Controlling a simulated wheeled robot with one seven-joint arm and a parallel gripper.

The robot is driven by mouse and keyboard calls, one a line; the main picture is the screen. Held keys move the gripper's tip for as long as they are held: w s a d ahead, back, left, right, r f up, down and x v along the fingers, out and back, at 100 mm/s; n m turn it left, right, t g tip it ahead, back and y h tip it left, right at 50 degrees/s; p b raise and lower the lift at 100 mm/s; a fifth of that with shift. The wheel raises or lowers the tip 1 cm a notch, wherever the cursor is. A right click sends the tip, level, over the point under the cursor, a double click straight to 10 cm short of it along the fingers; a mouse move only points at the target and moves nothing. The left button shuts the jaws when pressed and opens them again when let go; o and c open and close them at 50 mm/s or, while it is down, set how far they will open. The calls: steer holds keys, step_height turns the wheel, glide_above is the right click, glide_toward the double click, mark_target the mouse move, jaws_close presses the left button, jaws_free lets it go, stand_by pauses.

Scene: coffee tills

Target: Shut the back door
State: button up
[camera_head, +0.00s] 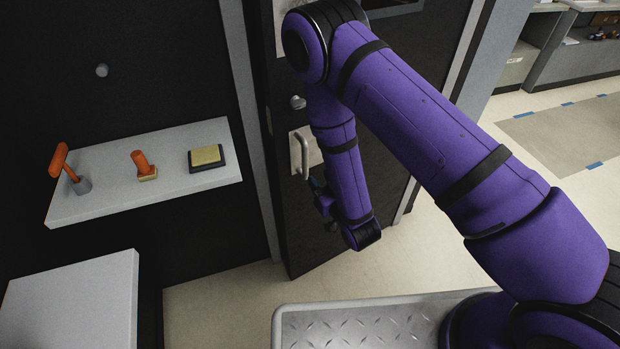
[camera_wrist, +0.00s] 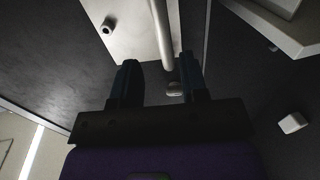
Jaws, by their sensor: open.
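The back door (camera_head: 390,165) is a dark panel that seems slightly ajar; its handle-side lower corner stands out in front of the wall line. It has a silver pull handle (camera_head: 304,158) on a pale plate, with a round knob (camera_head: 298,102) above. My gripper (camera_head: 318,187) is beside the handle, partly hidden by my purple arm. In the wrist view my gripper (camera_wrist: 157,60) is open and empty. The handle bar (camera_wrist: 161,30) runs down toward the gap between the fingertips; whether it lies between them in depth I cannot tell.
A light grey block (camera_head: 75,300) stands lower left. A grey door frame (camera_head: 245,90) borders the door. Open floor (camera_head: 225,290) lies in front.

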mark_target(307, 164)
steer(key=x, duration=0.7)
steer(key=shift+w+a+f, duration=0.1)
steer(key=shift+w+a, duration=0.05)
steer(key=shift+a, duration=0.15)
steer(key=shift+w+a, duration=0.1)
steer(key=shift+w, duration=0.1)
steer(key=shift+c, duration=0.6)
jaws_close()
steer(key=shift+w, duration=0.1)
